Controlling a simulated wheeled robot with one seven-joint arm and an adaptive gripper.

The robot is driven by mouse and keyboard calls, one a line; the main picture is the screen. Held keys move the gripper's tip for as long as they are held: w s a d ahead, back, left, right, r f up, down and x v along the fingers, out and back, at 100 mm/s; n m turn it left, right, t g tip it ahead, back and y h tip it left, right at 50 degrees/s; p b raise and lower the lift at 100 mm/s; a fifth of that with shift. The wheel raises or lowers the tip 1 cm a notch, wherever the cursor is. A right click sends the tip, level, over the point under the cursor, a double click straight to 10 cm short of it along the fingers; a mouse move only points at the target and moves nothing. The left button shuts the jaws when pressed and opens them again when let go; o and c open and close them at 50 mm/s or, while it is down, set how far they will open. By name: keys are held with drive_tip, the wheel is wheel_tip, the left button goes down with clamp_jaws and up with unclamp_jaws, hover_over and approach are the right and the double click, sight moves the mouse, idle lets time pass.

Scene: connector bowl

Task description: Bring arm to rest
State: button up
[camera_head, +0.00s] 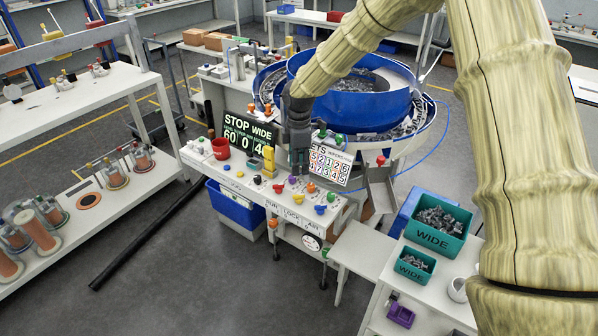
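My arm (508,110) comes in from the right edge, arches over the top and reaches down to the middle of the picture. My gripper (299,168) hangs above the white control bench (232,178), pointing down. It is in front of the number sheet, near the row of coloured knobs. The fingers are small and dark here, and I cannot tell whether they are open or shut. I see nothing clearly held. The blue connector bowl (352,104) stands behind the gripper, partly covered by my arm.
A black sign (250,134) and a red cup (221,148) stand on the bench. Green bins (436,224) with grey parts sit on a white stand at the right. A blue tote (235,205) is under the bench. White shelves (75,105) line the left. The floor at lower middle is clear.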

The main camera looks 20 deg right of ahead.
drive_tip(key=shift+r, duration=0.15)
idle(0.3)
drive_tip(key=s+a+f+m+y, duration=0.1)
drive_tip(key=s+a+f+m, duration=0.25)
drive_tip(key=s+f, duration=0.85)
drive_tip(key=s+a+f+m+y, duration=0.15)
drive_tip(key=s+f+m, duration=0.35)
drive_tip(key=s+f, duration=0.65)
drive_tip(key=s+d+f+m+h+b, duration=0.1)
drive_tip(key=s+f+m, duration=0.3)
drive_tip(key=s, duration=0.8)
drive_tip(key=s+d+f+m+h+b, duration=0.1)
drive_tip(key=s+d+f+m+b, duration=0.1)
drive_tip(key=s+f, duration=0.5)
drive_tip(key=shift+s+d+f+m, duration=0.15)
drive_tip(key=shift+s+d+m, duration=0.9)
drive_tip(key=shift+s, duration=2.15)
drive_tip(key=shift+a+m+h, duration=0.25)
drive_tip(key=shift+a+m, duration=0.05)
drive_tip(key=shift+a, duration=0.05)
